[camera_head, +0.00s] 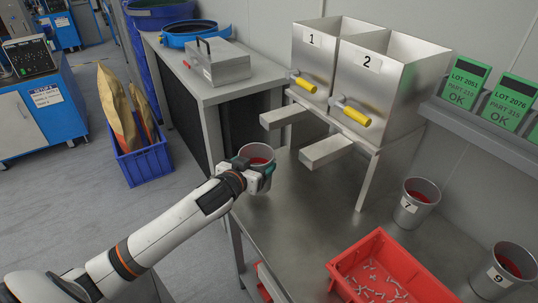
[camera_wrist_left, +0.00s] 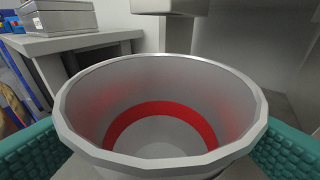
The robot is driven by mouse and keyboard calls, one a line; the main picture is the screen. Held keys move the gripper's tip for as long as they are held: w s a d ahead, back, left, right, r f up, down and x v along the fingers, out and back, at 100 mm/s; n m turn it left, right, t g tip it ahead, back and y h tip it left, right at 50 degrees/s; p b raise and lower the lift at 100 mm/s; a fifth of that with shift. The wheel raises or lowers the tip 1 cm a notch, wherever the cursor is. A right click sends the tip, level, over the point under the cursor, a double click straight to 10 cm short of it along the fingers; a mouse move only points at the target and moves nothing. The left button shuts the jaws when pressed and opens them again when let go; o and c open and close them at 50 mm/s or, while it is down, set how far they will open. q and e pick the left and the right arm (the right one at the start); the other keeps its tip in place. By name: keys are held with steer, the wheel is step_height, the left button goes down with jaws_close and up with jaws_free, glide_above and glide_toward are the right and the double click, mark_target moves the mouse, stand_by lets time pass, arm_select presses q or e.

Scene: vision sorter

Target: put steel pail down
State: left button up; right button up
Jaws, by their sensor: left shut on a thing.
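A steel pail (camera_head: 257,155) with a red band inside is held by my left gripper (camera_head: 258,168) over the left edge of the steel table (camera_head: 300,207). In the left wrist view the pail (camera_wrist_left: 160,105) fills the middle, upright, with teal finger pads on both sides. It looks empty inside. The head view does not clearly show whether its base touches the table. My right gripper is not in view.
Two hoppers marked 1 (camera_head: 318,55) and 2 (camera_head: 385,85) stand behind, with chutes projecting forward. Pails marked 7 (camera_head: 412,208) and 9 (camera_head: 495,280) stand at right. A red bin (camera_head: 375,245) holds small parts. The table's middle is clear.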

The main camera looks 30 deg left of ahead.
arm_select(q)
steer(key=shift+f+p+x, duration=0.15)
steer(key=shift+p+x, duration=0.2)
steer(key=shift+x, duration=2.15)
steer(key=shift+f+p+x, duration=0.15)
steer(key=shift+p+x, duration=0.2)
steer(key=shift+x, duration=2.1)
steer(key=shift+s, duration=0.1)
steer(key=o, duration=1)
steer(key=shift+f, duration=0.15)
steer(key=v, duration=1.2)
steer(key=shift+b, duration=0.35)
